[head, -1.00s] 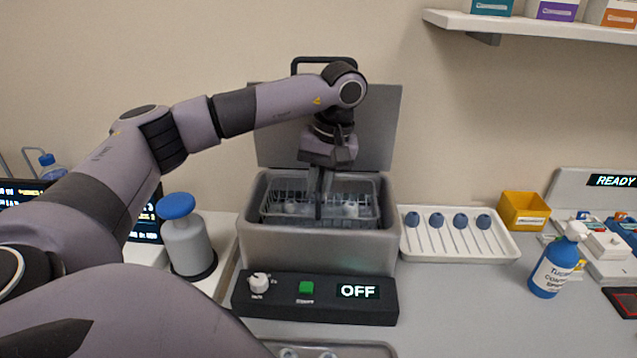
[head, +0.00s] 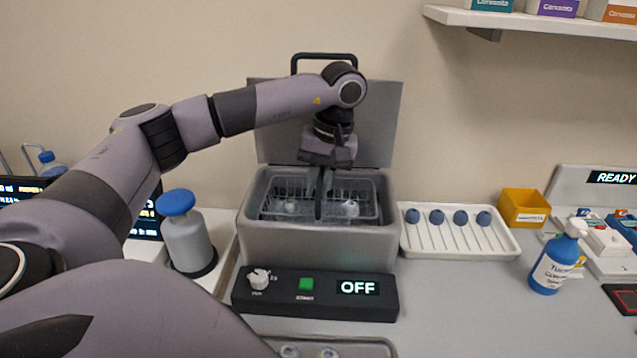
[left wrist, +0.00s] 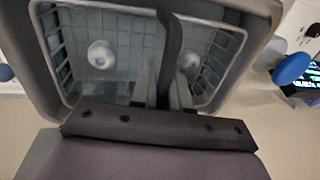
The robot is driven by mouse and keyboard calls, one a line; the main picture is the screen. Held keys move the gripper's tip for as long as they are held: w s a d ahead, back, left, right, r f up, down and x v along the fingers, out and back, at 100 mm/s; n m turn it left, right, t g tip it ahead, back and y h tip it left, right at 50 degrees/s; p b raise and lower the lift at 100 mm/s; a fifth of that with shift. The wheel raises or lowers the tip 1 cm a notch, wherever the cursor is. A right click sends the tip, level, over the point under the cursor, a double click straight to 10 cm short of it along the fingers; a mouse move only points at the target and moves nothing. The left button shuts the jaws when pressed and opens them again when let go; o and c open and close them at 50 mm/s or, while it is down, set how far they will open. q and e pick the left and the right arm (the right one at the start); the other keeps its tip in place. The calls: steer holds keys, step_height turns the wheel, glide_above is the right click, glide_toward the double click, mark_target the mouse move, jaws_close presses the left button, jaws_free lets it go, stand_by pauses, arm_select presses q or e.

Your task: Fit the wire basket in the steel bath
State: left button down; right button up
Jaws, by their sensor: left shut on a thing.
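The steel bath (head: 318,243) stands open with its lid (head: 378,120) raised behind it. The wire basket (head: 268,204) is inside the bath opening, with small pale round items in it. I cannot tell whether it rests on the bath's floor. My left gripper (head: 319,200) points straight down over the middle of the basket and is shut on its dark handle. In the left wrist view the handle (left wrist: 170,45) crosses the basket (left wrist: 75,70) and passes between the fingers. The basket's rim lies within the bath's walls there. My right gripper is not in view.
A control panel (head: 315,296) reading OFF sits in front of the bath. A blue-capped bottle (head: 187,240) stands to its left. A white tray (head: 455,245) with blue-headed tools, a yellow bin (head: 523,209) and a blue bottle (head: 556,263) are to its right.

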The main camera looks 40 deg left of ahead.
arm_select(q)
steer(key=shift+f+b, duration=0.35)
steer(key=shift+f, duration=0.75)
stand_by(1.0)
stand_by(0.3)
steer(key=c, duration=1.4)
jaws_free()
steer(key=shift+r, duration=0.1)
steer(key=shift+r+p, duration=1)
steer(key=shift+p, duration=0.05)
steer(key=shift+r, duration=0.9)
steer(key=shift+o, duration=0.3)
steer(key=o, duration=0.5)
